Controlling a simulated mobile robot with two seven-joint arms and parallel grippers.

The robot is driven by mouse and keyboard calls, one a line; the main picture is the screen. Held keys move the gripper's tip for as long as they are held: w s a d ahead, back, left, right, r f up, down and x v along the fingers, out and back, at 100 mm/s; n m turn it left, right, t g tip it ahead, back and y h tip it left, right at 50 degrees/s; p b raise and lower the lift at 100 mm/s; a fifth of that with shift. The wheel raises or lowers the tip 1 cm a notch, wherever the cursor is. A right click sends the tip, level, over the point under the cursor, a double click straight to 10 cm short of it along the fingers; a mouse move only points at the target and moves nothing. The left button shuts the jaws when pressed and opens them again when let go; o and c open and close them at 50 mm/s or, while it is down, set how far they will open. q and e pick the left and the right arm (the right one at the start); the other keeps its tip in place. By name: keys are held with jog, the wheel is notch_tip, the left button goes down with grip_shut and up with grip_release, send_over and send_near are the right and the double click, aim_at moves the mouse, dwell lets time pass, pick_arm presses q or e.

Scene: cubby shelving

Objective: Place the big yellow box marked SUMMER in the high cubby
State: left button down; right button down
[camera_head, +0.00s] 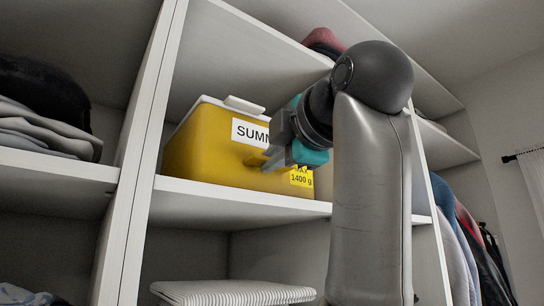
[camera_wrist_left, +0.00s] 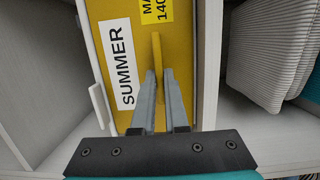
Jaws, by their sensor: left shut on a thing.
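The big yellow box (camera_head: 205,150) has a white lid and a SUMMER label, partly hidden in the head view by my gripper. It sits inside the high cubby, behind the front edge of the white shelf board (camera_head: 240,197). In the wrist view, the yellow box (camera_wrist_left: 183,60) shows its full label and a yellow handle between my fingers. My left gripper (camera_head: 264,161) is at the box's front face. It is shut on the handle, as the left wrist view (camera_wrist_left: 160,78) shows. My right gripper is not in view.
Dark and grey folded clothes (camera_head: 45,130) lie in the left cubby, beyond a white upright (camera_head: 140,150). A striped folded cloth (camera_head: 232,292) lies on the shelf below. A reddish item (camera_head: 325,42) is on the board above. Hanging clothes (camera_head: 470,235) are at the right.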

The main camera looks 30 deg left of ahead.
pick_arm(q)
jog(key=shift+r, duration=0.1)
jog(key=c, duration=0.9)
grip_release()
jog(key=shift+c, duration=0.2)
jog(key=b+v, duration=0.3)
jog(key=v, duration=0.9)
